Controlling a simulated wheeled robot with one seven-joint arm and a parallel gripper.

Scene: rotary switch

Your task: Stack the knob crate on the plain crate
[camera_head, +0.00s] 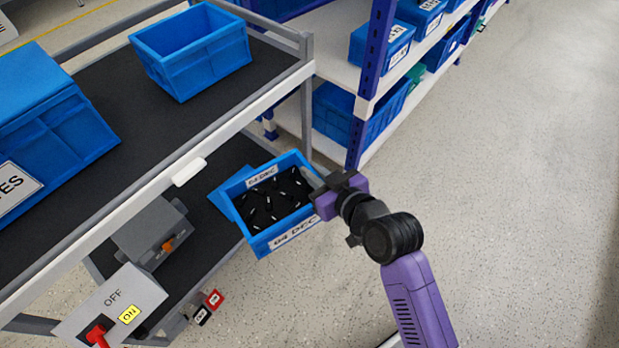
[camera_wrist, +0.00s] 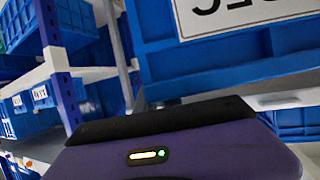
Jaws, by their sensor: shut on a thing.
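The knob crate (camera_head: 283,239) is a blue box with white labels, full of black knobs. It hangs in the air beside the cart, a little tilted, at the end of my arm. My gripper (camera_head: 322,192) is shut on its right side wall; the fingertips are partly hidden. In the wrist view the crate's labelled wall (camera_wrist: 225,60) fills the upper right, just beyond my gripper (camera_wrist: 165,125). A plain blue crate (camera_head: 205,68) without a visible label stands on the cart's upper deck, farther back and left of the knob crate, apart from it.
The cart's black upper deck (camera_head: 165,118) has a raised pale edge and also bears a large labelled blue crate (camera_head: 50,125). A grey switch box (camera_head: 125,300) with a red knob sits at lower left. Shelving with blue bins (camera_head: 335,110) stands behind. The floor at right is clear.

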